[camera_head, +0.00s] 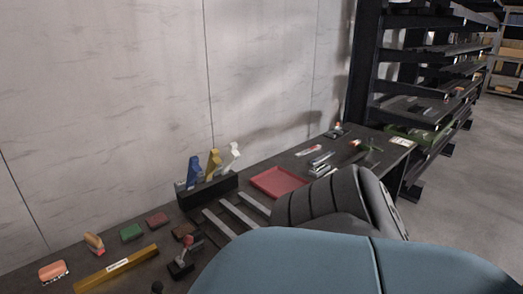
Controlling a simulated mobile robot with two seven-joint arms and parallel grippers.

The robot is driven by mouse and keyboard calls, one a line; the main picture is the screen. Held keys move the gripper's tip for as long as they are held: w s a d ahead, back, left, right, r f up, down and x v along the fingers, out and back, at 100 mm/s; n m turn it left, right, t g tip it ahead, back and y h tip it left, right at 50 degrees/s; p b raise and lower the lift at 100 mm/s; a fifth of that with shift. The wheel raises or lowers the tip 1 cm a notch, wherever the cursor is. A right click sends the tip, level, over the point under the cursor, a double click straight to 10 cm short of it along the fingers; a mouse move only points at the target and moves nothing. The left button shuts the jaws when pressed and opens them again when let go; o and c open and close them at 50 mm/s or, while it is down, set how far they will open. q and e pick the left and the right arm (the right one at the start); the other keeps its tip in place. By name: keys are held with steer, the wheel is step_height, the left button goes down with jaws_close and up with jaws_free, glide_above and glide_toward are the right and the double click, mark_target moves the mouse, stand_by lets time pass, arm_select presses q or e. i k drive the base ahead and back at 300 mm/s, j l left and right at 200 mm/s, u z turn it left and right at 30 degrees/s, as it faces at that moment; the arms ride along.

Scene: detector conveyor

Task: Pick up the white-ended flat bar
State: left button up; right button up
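Several flat grey bars (238,213) lie side by side on the dark table, left of the red tray. They are small in this view, and I cannot tell which of them has a white end. A longer yellow bar (112,271) with a white label at its middle lies at the near left of the table. Neither of my grippers is in view.
The dark table (70,256) runs along the pale wall. A dark holder (207,189) with blue, yellow and white tools and a red tray (279,182) stand on it. Large blue and dark grey shapes hide its front right. Dark shelving (425,68) stands beyond.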

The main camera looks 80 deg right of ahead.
mark_target(316, 147)
steer(key=z, duration=1.65)
steer(key=i+l+z, duration=0.1)
steer(key=l+z, duration=0.25)
steer(key=i+l+z, duration=0.1)
steer(key=z, duration=0.25)
steer(key=i+l+z, duration=0.15)
steer(key=z, duration=0.2)
steer(key=i+l, duration=0.5)
steer(key=i, duration=0.25)
steer(key=l+u, duration=0.15)
steer(key=u, duration=0.25)
steer(key=l+u, duration=0.15)
steer(key=u, duration=0.25)
steer(key=l+u, duration=0.2)
steer(key=u, duration=0.25)
steer(key=k+l+u, duration=0.2)
steer(key=l, duration=0.15)
steer(key=l+u, duration=0.2)
steer(key=k+l+u, duration=0.2)
steer(key=l, duration=0.2)
steer(key=k+l+u, duration=0.1)
steer(key=l, duration=0.2)
steer(key=k+l, duration=0.25)
steer(key=k+l+u, duration=0.15)
steer(key=l, duration=0.25)
steer(key=k+l, duration=0.3)
steer(key=l, duration=0.15)
steer(key=k+l, duration=0.3)
steer(key=l, duration=0.15)
